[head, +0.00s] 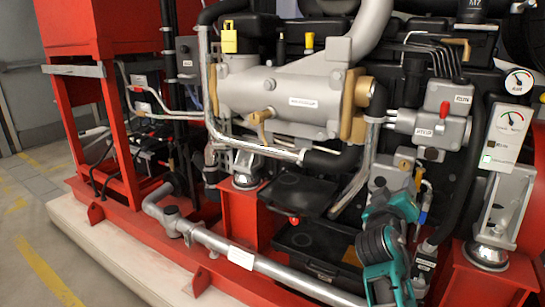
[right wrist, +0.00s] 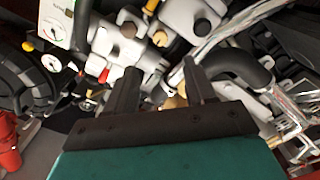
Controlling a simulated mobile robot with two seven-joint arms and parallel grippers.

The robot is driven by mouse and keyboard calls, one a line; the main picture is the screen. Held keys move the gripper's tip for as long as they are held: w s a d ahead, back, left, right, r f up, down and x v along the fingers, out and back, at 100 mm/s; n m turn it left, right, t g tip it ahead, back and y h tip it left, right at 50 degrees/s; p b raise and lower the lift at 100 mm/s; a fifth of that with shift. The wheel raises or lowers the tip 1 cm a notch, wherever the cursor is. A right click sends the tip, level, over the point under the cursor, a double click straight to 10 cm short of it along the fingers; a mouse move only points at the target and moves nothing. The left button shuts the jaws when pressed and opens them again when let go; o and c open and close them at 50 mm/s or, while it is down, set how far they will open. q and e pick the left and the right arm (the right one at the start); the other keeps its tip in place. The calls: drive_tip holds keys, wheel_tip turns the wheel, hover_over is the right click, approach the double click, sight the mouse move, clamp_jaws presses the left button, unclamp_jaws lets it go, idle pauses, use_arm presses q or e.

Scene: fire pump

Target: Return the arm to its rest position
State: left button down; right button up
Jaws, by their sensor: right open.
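My right arm (head: 385,245), teal with dark joints, reaches up from the bottom edge of the head view, right of centre. It stands in front of the lower part of the pump engine. In the right wrist view my right gripper (right wrist: 160,68) has its two dark fingers apart, with nothing held between them. Grey valve blocks and a dark hose show past the fingertips. I cannot tell how far the fingers are from them. My left arm and left gripper are not in view.
A silver cylinder (head: 280,97) and grey valve block (head: 440,128) sit on the engine. A gauge panel (head: 507,138) stands at the right. The red base frame (head: 240,212) and a grey pipe (head: 205,237) run low in front. The floor (head: 30,225) at left is clear.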

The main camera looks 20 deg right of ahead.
drive_tip(key=s+a+f+n+t+y, duration=0.1)
drive_tip(key=s+a+f+n+y, duration=0.15)
drive_tip(key=a+f+y, duration=0.45)
drive_tip(key=s+a+f+n+t+y, duration=0.1)
drive_tip(key=s+a+f+n+y, duration=0.15)
drive_tip(key=a+f, duration=0.75)
drive_tip(key=s+a+f+m+g+y, duration=0.1)
drive_tip(key=s+a+f+g+y, duration=0.1)
drive_tip(key=s+a+f+y, duration=0.3)
drive_tip(key=s+a+f+g+y, duration=0.1)
drive_tip(key=s+a+f+y, duration=0.2)
drive_tip(key=s+a, duration=0.5)
use_arm(q)
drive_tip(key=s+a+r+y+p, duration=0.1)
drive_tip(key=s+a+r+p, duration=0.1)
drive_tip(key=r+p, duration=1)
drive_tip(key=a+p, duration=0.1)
drive_tip(key=p, duration=0.5)
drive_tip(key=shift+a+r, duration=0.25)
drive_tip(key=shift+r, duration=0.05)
use_arm(e)
drive_tip(key=d+r+h, duration=0.2)
drive_tip(key=d+r, duration=0.2)
drive_tip(key=r, duration=0.9)
drive_tip(key=shift+s, duration=0.35)
